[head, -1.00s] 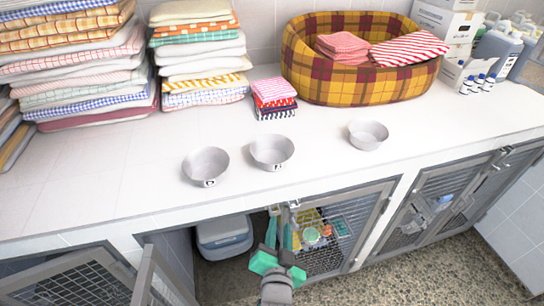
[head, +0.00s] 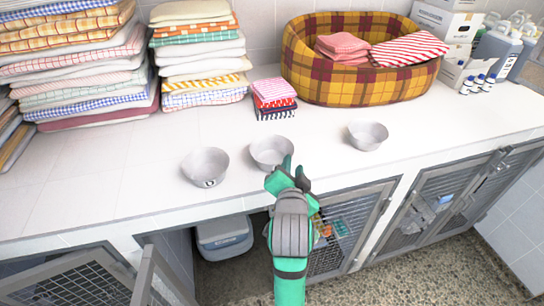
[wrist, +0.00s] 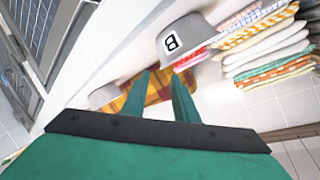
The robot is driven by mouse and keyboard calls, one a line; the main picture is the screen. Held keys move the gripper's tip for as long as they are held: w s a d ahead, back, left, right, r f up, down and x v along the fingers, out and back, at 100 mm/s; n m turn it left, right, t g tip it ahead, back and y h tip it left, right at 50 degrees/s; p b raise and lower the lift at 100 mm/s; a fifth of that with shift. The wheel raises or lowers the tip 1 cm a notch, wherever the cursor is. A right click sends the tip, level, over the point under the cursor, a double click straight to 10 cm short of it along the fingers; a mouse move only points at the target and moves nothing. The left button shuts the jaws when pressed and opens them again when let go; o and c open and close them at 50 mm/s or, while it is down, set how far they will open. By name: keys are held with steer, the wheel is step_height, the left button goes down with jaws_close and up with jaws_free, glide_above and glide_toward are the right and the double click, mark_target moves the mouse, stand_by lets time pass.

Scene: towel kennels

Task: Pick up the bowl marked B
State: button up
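The bowl marked B (wrist: 192,36) is a grey metal bowl whose black letter on a white label faces me in the wrist view. In the head view it is the middle bowl (head: 270,148) on the counter, upright, with its label hidden behind my gripper. My gripper (head: 294,168) is at the counter's front edge, just in front of this bowl. In the wrist view, the two green fingers (wrist: 161,80) stand apart with nothing visible between them. The bowl is beyond the tips; I cannot tell whether they touch it.
A second marked bowl (head: 205,165) stands to the left, and another bowl (head: 367,134) to the right. Small folded cloths (head: 273,98) and a plaid basket (head: 360,88) are behind. Mesh kennel doors (head: 440,205) are below the white counter (head: 110,195).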

steer(key=shift+x, duration=3.5)
steer(key=shift+a+r, duration=0.1)
jaws_close()
